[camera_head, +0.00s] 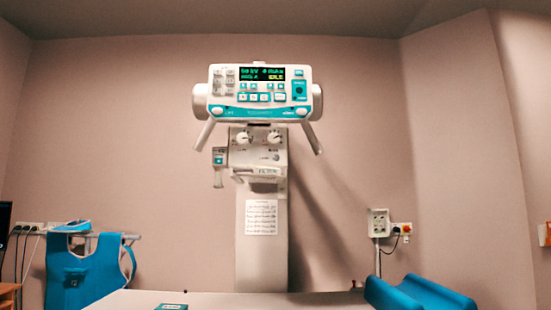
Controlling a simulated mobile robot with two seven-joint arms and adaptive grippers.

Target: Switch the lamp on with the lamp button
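An X-ray unit stands on a light column (262,270) against the back wall. Its white and teal control panel (260,112) has a lit dark display (263,74) and several small buttons. Below it is a pale box, the collimator head (258,152), with two round knobs (243,137). A small unit with a teal face (219,157) hangs at its left side. I cannot tell which of these is the lamp button, and no lamp light is visible. Neither of my grippers is in view.
A pale table (240,300) crosses the bottom edge, with a small green item (171,306) and a blue curved cushion (420,294). Blue aprons (88,275) hang at the left. A wall socket (378,222) and a red and yellow button (406,229) are at the right.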

